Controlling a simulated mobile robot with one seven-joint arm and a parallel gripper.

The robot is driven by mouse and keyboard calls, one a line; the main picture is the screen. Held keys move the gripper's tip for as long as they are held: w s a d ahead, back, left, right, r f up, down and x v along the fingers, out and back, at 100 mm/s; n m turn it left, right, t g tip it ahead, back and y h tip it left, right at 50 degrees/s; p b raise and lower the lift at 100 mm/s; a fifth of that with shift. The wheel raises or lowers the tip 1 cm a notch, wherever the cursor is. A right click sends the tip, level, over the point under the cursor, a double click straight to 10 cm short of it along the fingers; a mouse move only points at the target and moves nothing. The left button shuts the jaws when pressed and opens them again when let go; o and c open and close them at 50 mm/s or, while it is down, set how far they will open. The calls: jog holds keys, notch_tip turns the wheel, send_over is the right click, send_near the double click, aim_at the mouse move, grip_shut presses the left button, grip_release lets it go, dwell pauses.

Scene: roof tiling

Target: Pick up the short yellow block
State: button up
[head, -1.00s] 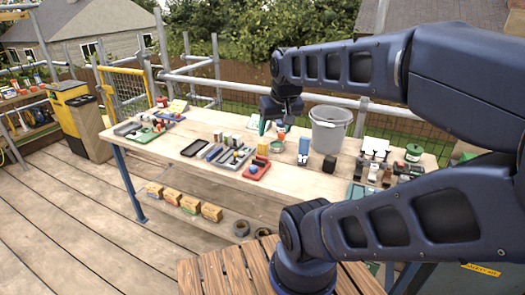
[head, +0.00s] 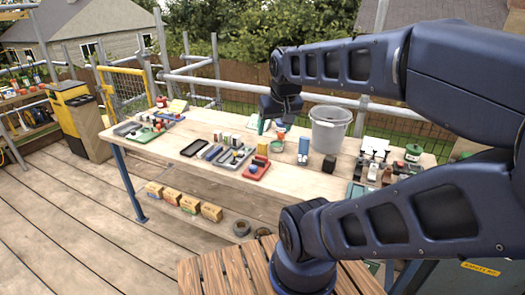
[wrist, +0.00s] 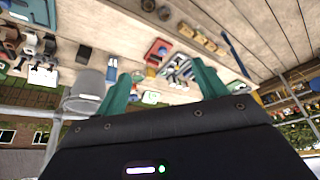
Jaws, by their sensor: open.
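A small yellow block-like shape (head: 262,148) shows on the wooden table in the head view, near the red tray. It is too small for me to tell its length or be sure it is the short yellow block. In the wrist view I cannot pick out a yellow block with certainty. My gripper (head: 264,126) hangs over the back part of the table, left of the grey bucket. In the wrist view, my gripper's teal fingers (wrist: 155,78) are spread wide with nothing between them.
A grey bucket (head: 329,128) stands right of my gripper. Scaffold rails run behind. Small boxes (head: 188,203) sit on the shelf below.

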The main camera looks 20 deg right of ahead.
jog(key=w+d+f+m, duration=0.1)
jog(key=w+d+m, duration=0.2)
jog(key=w, duration=1)
jog(key=m+g+h, duration=0.1)
jog(key=m+h, duration=0.2)
jog(key=m, duration=0.3)
send_over(262, 143)
jog(key=s+a, duration=0.2)
notch_tip(262, 143, down, 24)
jog(key=f, duration=0.1)
jog(key=x, duration=0.4)
jog(key=shift+w+f, duration=0.25)
jog(key=shift+f, duration=0.1)
jog(key=shift+d+f, duration=0.3)
jog(key=shift+f, duration=0.45)
jog(key=shift+s+x, duration=0.15)
jog(key=shift+x, duration=0.8)
jog(key=shift+s+x, duration=0.15)
jog(key=shift+x, duration=0.85)
jog(key=shift+d+f, duration=0.1)
jog(key=shift+c, duration=0.4)
jog(key=c, duration=1)
